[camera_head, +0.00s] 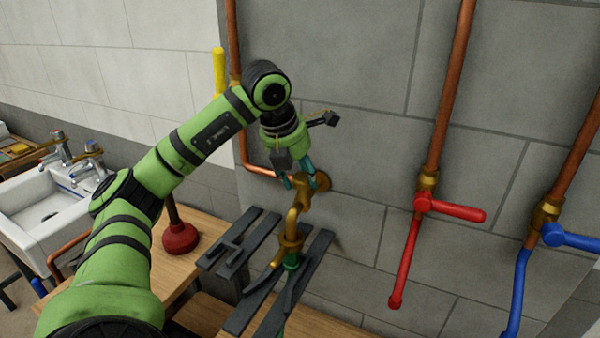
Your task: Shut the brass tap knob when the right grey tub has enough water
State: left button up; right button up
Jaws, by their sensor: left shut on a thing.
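The brass tap (293,225) stands out from the grey block wall, with its spout bending down toward the dark slats. My left gripper (306,178) comes down on it from above and is shut on the brass knob (301,184) at its top. The fingers cover part of the knob, so how far it is turned cannot be told. A green piece shows at the spout's lower end, among the slats. No grey tub can be made out, and no water level shows. My right gripper is not in view.
A dark slatted rack (246,242) lies under the tap. A red plunger (180,236) stands on the wooden bench (207,226). White sinks (40,205) are at the left. A red lever valve (450,207) and a blue lever valve (570,237) stick out at the right.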

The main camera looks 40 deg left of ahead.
pick_arm(q)
jog(key=shift+w+r, duration=0.1)
jog(key=shift+a+r+m+h+p, duration=0.15)
jog(key=shift+m+h+p, duration=0.55)
jog(key=shift+m, duration=1.1)
jog(key=shift+w+m+g+h+p, duration=0.15)
jog(key=shift+m+h+p, duration=0.25)
jog(key=shift+m, duration=0.55)
jog(key=shift+s+m+g+h+p, duration=0.15)
jog(key=shift+m+h+p, duration=0.25)
jog(key=shift+m, duration=0.55)
jog(key=shift+w, duration=0.1)
jog(key=o, duration=1)
jog(key=shift+o, duration=0.6)
jog(key=shift+w, duration=0.1)
